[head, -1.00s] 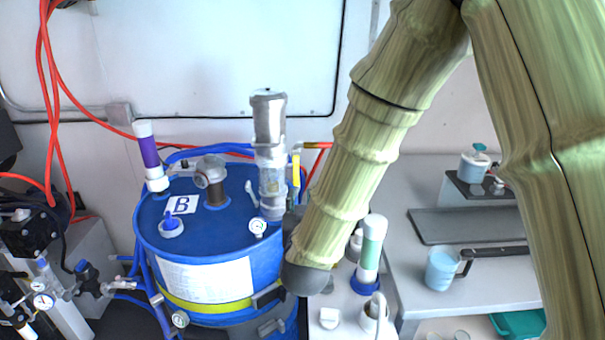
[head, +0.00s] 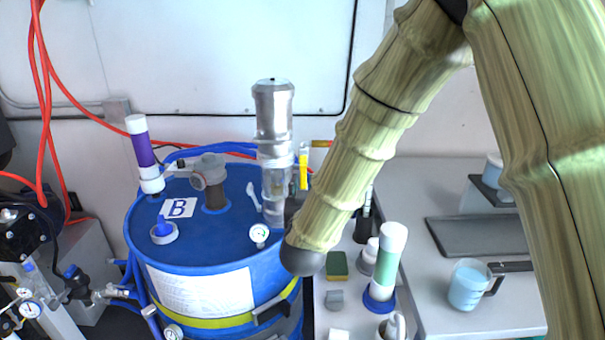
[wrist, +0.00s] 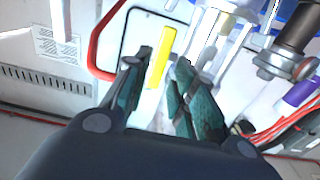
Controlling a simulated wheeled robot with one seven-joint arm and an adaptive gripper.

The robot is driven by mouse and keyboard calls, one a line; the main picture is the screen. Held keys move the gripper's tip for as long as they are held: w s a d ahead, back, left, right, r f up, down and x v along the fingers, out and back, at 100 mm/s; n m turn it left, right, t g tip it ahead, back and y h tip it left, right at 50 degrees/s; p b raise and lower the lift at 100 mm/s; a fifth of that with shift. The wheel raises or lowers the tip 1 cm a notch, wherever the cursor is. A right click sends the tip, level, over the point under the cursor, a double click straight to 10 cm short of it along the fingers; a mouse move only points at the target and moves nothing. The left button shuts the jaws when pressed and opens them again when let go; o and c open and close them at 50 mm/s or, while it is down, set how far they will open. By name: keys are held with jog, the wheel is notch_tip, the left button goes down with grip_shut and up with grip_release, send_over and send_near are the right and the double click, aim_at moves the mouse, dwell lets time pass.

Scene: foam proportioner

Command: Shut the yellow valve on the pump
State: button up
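The silver pump (head: 273,112) stands upright on the lid of the blue drum. The yellow valve handle (head: 303,168) hangs down just right of the pump, below a short brass-coloured pipe. In the wrist view the yellow handle (wrist: 161,57) shows as a slanted bar between the tips of my gripper's green fingers (wrist: 164,62). The fingers are spread apart, with a gap visible beside the handle; I cannot tell how deep between them it lies. In the head view my arm hides the gripper.
The blue drum (head: 224,243) carries a gauge (head: 260,234) and a purple-banded tube (head: 143,152). Red hoses (head: 47,110) hang at left. A green-banded bottle (head: 386,262) and a sponge (head: 337,265) stand right of the drum, near a counter with a blue cup (head: 467,286).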

aim_at(303, 175)
jog(key=w, duration=0.2)
jog(key=w+p, duration=0.1)
jog(key=shift+w+r, duration=0.2)
jog(key=shift+w, duration=0.2)
jog(key=shift+w+f, duration=0.15)
jog(key=shift+w, duration=0.7)
grip_shut()
